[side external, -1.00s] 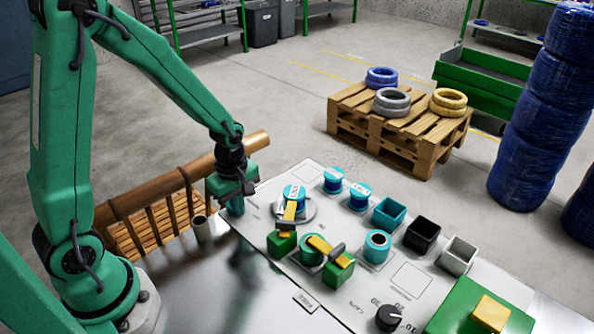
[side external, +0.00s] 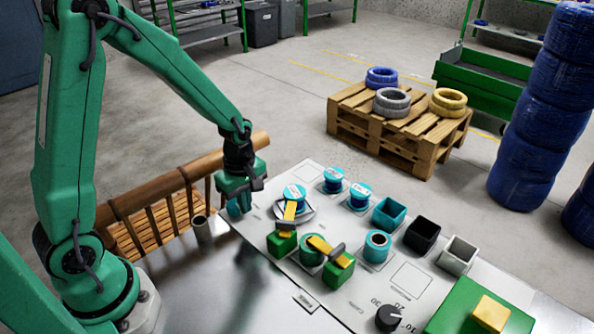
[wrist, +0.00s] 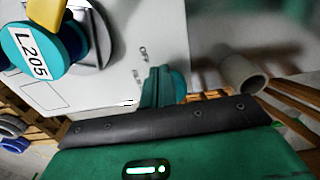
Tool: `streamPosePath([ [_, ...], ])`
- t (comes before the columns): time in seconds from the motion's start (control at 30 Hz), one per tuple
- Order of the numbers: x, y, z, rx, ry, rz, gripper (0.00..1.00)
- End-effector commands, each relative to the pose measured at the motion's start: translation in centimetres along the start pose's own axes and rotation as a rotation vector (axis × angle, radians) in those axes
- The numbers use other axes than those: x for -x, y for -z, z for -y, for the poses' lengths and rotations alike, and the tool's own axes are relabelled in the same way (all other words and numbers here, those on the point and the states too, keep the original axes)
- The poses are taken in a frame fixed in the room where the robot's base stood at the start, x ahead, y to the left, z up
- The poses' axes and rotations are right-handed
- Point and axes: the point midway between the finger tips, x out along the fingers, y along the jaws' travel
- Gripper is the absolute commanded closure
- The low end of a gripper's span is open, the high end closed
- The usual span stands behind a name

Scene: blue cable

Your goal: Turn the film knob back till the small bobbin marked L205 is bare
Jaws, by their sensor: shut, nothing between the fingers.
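The bobbin marked L205 (wrist: 48,44) is at upper left in the wrist view, a teal spool with a white label. It appears to be the spool on the grey disc (side external: 294,196) in the side view, where blue shows below its top. My gripper (wrist: 158,87) is shut and empty, at the left end of the panel. A rounded teal piece (wrist: 179,85), perhaps the film knob, is right behind my fingers in the wrist view. It also shows below my gripper in the side view (side external: 234,208). I cannot tell whether they touch.
The white panel (side external: 410,280) carries two labelled spools (side external: 334,180), yellow-armed green blocks (side external: 338,270), a teal spool (side external: 376,245), open boxes (side external: 423,236) and a black dial (side external: 388,318). A grey tube (side external: 202,228) stands left of the panel, beside a wooden rail (side external: 150,195).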

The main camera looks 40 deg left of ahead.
Motion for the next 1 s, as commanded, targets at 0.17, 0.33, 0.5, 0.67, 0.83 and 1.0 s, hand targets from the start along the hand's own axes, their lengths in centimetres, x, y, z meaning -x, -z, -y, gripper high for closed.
streamPosePath([
  [0.17, -0.04, 0.12, -0.30, 0.000, 0.001, 0.000, 1.00],
  [0.33, -0.03, 0.20, -0.50, 0.000, 0.000, 0.000, 1.00],
  [0.5, -0.02, 0.25, -0.59, 0.001, 0.000, 0.000, 1.00],
  [0.67, -0.01, 0.26, -0.59, 0.001, 0.000, 0.000, 1.00],
  [0.83, 0.00, 0.27, -0.58, 0.002, 0.000, 0.000, 1.00],
  [1.0, 0.00, 0.06, -0.67, 0.001, 0.000, 0.000, 1.00],
])
